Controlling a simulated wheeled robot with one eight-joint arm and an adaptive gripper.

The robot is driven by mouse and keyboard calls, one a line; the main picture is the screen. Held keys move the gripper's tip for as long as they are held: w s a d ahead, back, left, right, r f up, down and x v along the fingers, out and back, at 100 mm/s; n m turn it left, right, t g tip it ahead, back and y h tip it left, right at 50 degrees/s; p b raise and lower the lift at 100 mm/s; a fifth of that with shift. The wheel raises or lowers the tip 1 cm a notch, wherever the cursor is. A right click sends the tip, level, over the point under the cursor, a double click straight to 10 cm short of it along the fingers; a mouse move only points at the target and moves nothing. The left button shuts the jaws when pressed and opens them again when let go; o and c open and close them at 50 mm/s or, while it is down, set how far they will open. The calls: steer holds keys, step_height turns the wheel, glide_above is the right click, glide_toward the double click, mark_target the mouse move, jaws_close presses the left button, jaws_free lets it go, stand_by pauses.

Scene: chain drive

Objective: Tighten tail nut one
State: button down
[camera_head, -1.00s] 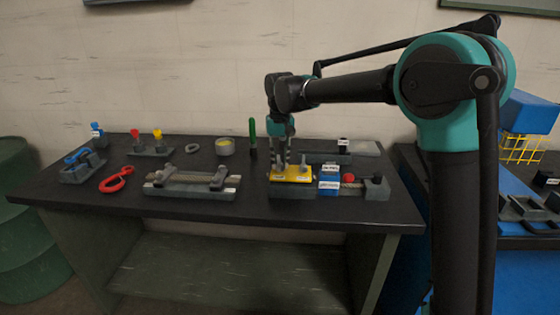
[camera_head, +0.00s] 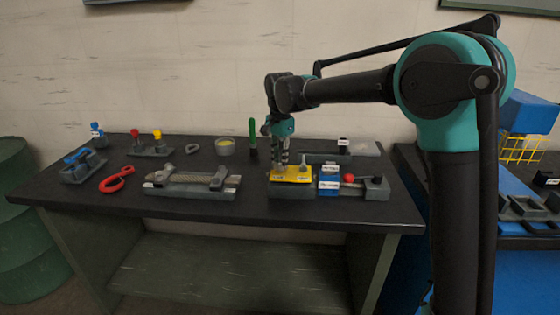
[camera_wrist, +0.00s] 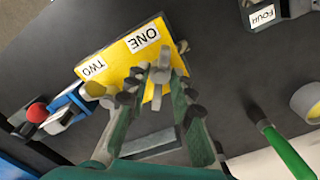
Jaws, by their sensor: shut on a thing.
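The yellow plate (camera_head: 291,174) lies on a dark base near the right part of the bench. In the wrist view the yellow plate (camera_wrist: 125,55) carries a white label ONE (camera_wrist: 142,38) and a label TWO (camera_wrist: 93,66). My gripper (camera_head: 281,164) points down over the plate's left part. In the wrist view my gripper (camera_wrist: 158,78) is shut on a small grey piece (camera_wrist: 163,58) beside label ONE, which I take for tail nut one. The fingers hide most of it. Another grey post (camera_head: 304,166) stands on the plate to the right, apart from my gripper.
A blue block (camera_head: 329,180) with labels and a red ball (camera_head: 348,178) stand right of the plate. A green-handled tool (camera_head: 252,135) stands behind. The front bench strip is clear.

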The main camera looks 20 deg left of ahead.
steer(key=m, duration=0.4)
steer(key=shift+m, duration=2.4)
steer(key=c, duration=1.6)
jaws_free()
steer(key=shift+c, duration=0.2)
step_height(320, 180, up, 12)
